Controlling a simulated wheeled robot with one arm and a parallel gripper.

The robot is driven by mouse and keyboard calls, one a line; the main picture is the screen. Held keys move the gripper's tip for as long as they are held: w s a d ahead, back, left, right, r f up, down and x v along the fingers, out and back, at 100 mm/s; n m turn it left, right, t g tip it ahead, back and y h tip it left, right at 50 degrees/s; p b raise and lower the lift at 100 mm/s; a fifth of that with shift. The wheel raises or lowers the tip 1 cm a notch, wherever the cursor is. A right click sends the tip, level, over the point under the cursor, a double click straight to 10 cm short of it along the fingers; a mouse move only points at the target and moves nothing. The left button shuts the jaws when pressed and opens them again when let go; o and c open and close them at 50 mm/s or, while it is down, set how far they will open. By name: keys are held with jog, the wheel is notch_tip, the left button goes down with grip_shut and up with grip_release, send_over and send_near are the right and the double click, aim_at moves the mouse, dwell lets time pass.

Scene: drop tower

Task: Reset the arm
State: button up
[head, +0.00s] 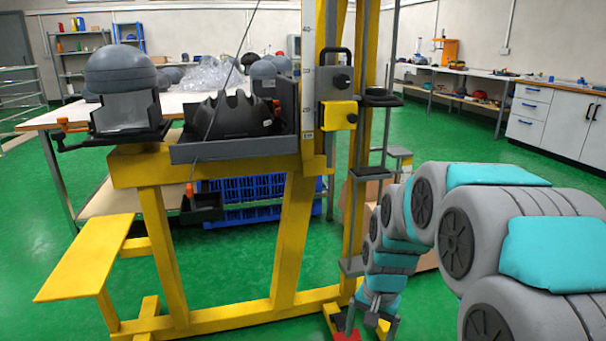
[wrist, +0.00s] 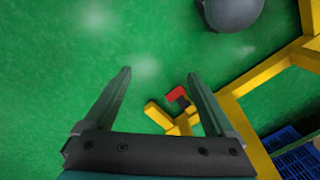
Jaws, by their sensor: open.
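My arm reaches down at the right of the head view, beside the yellow drop tower (head: 290,240). My gripper (head: 371,326) hangs low near the tower's foot, with its fingers at the bottom edge of the picture. In the wrist view my gripper (wrist: 159,76) points down toward the green floor. Its two fingers are wide apart, with nothing held between them. A small red part (wrist: 176,93) on the yellow frame lies below and beyond the fingers, near the right one. It shows partly at the bottom of the head view (head: 347,336).
A grey headform (head: 122,75) sits on the tower's left bracket. A black helmet shell (head: 238,115) lies in the grey tray (head: 230,148). A blue crate (head: 250,190) stands behind the frame. A workbench (head: 570,120) lines the right wall.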

jog(key=s+r+n+g+p, duration=0.1)
jog(key=s+r+n, duration=0.2)
jog(key=s, duration=1)
jog(key=s+d+r+n+g+p, duration=0.1)
jog(key=s+r+n, duration=0.2)
jog(key=s, duration=1.1)
notch_tip(320, 180, up, 2)
jog(key=shift+d+r+h, duration=0.1)
jog(key=shift+d+h, duration=0.05)
jog(key=shift+h, duration=0.25)
